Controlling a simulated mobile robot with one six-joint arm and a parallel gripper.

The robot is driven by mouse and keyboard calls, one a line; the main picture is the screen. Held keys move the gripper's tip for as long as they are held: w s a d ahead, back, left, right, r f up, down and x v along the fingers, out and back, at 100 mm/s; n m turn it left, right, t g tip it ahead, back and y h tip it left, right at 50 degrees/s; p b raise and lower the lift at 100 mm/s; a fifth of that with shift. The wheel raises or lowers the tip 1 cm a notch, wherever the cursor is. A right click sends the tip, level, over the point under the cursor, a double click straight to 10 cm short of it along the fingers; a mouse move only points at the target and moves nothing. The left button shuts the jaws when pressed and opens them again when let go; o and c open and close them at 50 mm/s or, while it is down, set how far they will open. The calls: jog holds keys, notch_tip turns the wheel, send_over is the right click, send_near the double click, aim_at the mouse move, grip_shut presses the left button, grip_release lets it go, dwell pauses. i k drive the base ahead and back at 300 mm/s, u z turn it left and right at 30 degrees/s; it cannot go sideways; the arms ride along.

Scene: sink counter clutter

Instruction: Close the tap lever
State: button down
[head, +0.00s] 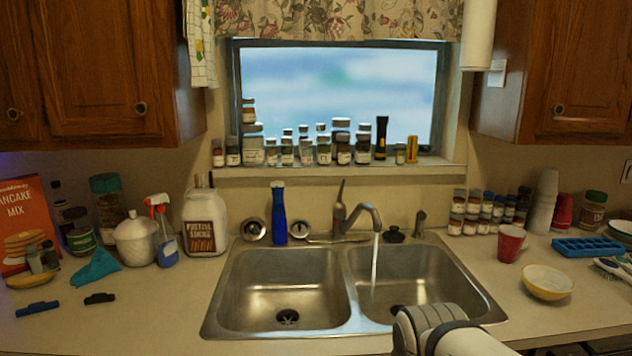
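The tap (359,215) stands behind the double sink, its curved spout over the right basin. A stream of water (375,262) runs from the spout into that basin. The tap lever (340,192) points up from the tap body, tilted slightly right at its top. Part of my arm shows at the bottom, in front of the right basin and well below the tap. My gripper's fingers are not visible, and nothing of mine touches the lever.
The sink (352,314) fills the middle of the counter. A blue bottle (279,213) stands left of the tap, and a soap dispenser (419,225) stands to its right. A red cup (510,243) and a yellow bowl (548,283) are at right. Spice jars (323,146) line the window sill.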

aim_at(342, 189)
jog(key=i, duration=0.9)
jog(key=z, duration=0.05)
